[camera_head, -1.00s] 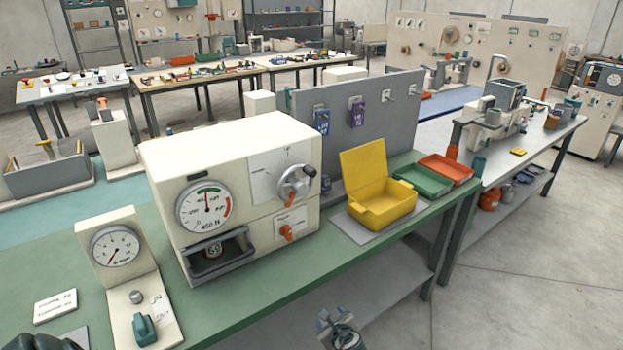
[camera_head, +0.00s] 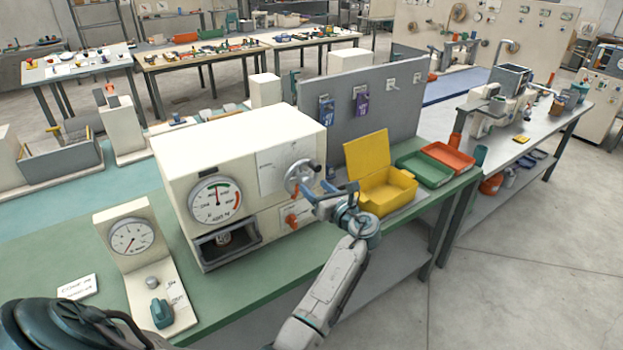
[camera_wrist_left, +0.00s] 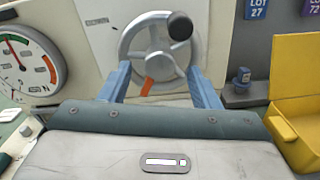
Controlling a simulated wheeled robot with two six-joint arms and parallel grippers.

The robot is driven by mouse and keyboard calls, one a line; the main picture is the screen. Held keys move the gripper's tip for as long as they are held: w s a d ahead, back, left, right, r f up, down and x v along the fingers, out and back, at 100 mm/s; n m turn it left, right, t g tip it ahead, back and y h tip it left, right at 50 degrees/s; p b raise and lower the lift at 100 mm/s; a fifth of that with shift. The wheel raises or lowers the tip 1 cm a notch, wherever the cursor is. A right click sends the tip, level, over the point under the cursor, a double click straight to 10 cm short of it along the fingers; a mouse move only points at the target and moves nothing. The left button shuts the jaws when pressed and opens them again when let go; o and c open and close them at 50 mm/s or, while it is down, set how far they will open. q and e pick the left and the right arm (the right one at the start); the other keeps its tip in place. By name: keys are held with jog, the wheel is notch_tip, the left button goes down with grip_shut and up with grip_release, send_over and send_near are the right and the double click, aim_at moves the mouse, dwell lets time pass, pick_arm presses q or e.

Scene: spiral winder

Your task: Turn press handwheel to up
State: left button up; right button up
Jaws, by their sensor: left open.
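The press (camera_head: 240,150) is a cream box on the green bench, with a round dial on its front. Its grey handwheel (camera_head: 299,178) is at the right of the front face. In the left wrist view the handwheel (camera_wrist_left: 154,55) shows spokes and a dark knob (camera_wrist_left: 180,25) at its upper right. My left gripper (camera_head: 325,199) is open just in front of the wheel. In the left wrist view its two blue fingers (camera_wrist_left: 159,72) stand at the left and right of the wheel's lower part; I cannot tell whether they touch it. My right gripper is not in view.
An open yellow box (camera_head: 388,191) stands close right of my gripper, with green (camera_head: 424,173) and red trays beyond. A gauge stand (camera_head: 128,240) is at the left. The bench front is clear between.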

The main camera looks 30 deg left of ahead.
aim_at(306, 180)
pick_arm(q)
jog(key=shift+p+x, duration=0.35)
jog(key=shift+x, duration=1.05)
jog(key=c, duration=1)
jog(key=shift+f, duration=0.1)
